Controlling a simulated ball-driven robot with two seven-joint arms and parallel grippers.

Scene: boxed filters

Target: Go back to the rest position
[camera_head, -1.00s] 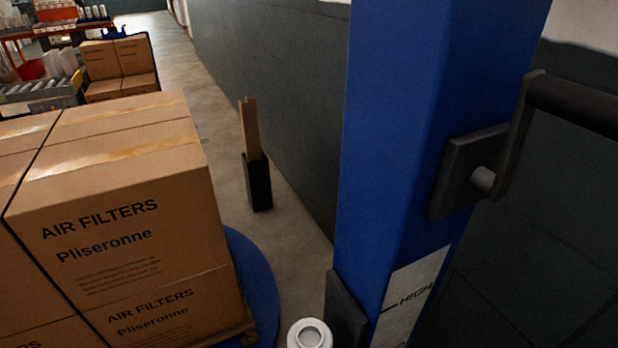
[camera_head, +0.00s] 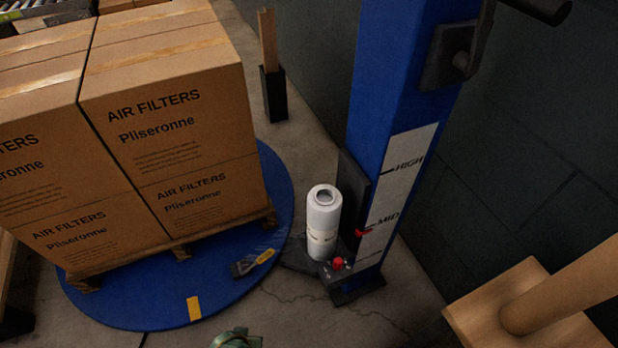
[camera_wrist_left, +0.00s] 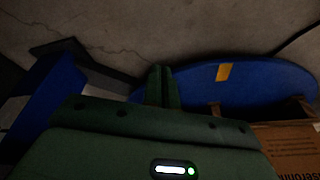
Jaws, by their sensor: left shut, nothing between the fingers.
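My left gripper (camera_wrist_left: 162,88) is dark green and shows in the left wrist view. Its two fingers are together with nothing between them, over the bare floor and the near rim of a blue round turntable (camera_wrist_left: 255,78). In the head view a small green part of my left arm shows at the bottom edge, in front of the turntable (camera_head: 225,292). My right gripper is in neither view.
Boxes marked AIR FILTERS (camera_head: 185,125) stand on a pallet on the turntable. A blue column (camera_head: 400,90) with a white film roll (camera_head: 323,222) and a red knob (camera_head: 338,263) stands right of it. A wooden piece (camera_head: 520,305) is at lower right. A dark wall rises behind.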

